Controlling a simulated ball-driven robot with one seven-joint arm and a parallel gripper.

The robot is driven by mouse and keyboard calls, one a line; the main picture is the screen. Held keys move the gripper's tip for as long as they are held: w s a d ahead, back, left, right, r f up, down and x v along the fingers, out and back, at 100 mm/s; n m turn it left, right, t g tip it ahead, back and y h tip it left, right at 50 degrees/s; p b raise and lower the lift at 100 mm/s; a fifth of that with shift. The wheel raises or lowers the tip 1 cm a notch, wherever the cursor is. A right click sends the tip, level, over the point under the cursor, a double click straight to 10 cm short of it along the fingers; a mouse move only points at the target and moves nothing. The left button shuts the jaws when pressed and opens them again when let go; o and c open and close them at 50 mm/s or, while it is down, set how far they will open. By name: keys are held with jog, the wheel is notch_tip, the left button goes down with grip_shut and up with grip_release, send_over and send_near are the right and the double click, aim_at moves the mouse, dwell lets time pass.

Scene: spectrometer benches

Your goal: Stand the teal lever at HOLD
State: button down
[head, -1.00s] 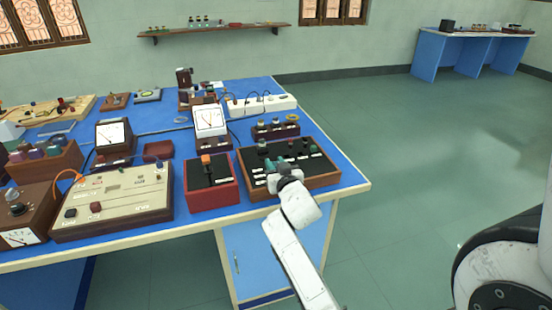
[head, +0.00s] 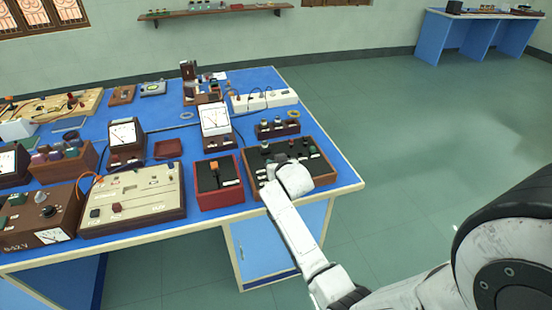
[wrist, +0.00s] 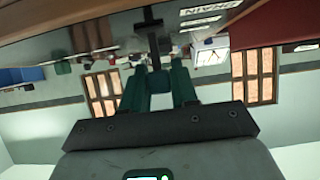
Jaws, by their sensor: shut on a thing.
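The wood-framed black panel (head: 325,172) stands at the right end of the blue bench, with several small knobs and white labels. My gripper (wrist: 158,72) reaches in from the front, and its dark teal fingers are shut on the teal lever (wrist: 157,84), whose handle shows between them in the wrist view. A dark post (wrist: 153,38) runs from the handle to the panel. In the head view my white wrist covers the lever and most of the fingers, so its position against the labels cannot be read. One label in the wrist view reads DRAIN (wrist: 208,8).
A red box (head: 220,193) with an orange-tipped lever stands close to the left of the panel. A small block with several knobs (head: 278,128) and a white socket strip (head: 263,101) lie behind. The floor to the right is clear.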

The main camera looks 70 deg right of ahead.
dwell(0.3)
jog(key=c, duration=1)
grip_release()
jog(key=shift+o, duration=0.2)
jog(key=v, duration=1)
jog(key=shift+s+a+r+b, duration=0.2)
jog(key=shift+s+a+b, duration=0.05)
jog(key=shift+b, duration=0.1)
